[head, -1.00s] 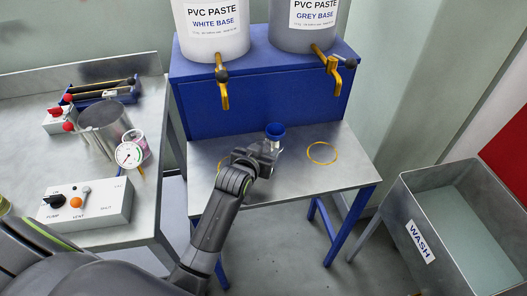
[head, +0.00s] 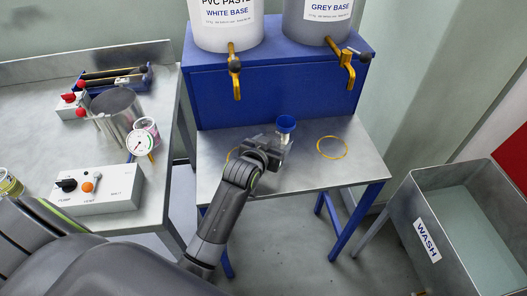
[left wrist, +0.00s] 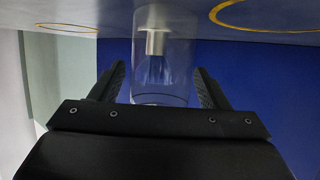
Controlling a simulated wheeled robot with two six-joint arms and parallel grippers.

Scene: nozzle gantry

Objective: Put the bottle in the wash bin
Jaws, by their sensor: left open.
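In the left wrist view the bottle's clear body (left wrist: 163,75) lies between the two open fingers (left wrist: 161,78), with a gap on each side. The wash bin (head: 405,205) is a grey metal tub labelled WASH at the lower right. My right gripper is not in view.
Two paste tanks with yellow taps (head: 235,80) sit on a blue stand (head: 285,92) behind the bottle. A yellow ring (head: 332,147) marks the table (head: 340,180). The left bench (head: 160,180) carries a control box (head: 100,190), a pot and a gauge. Floor shows between table and bin.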

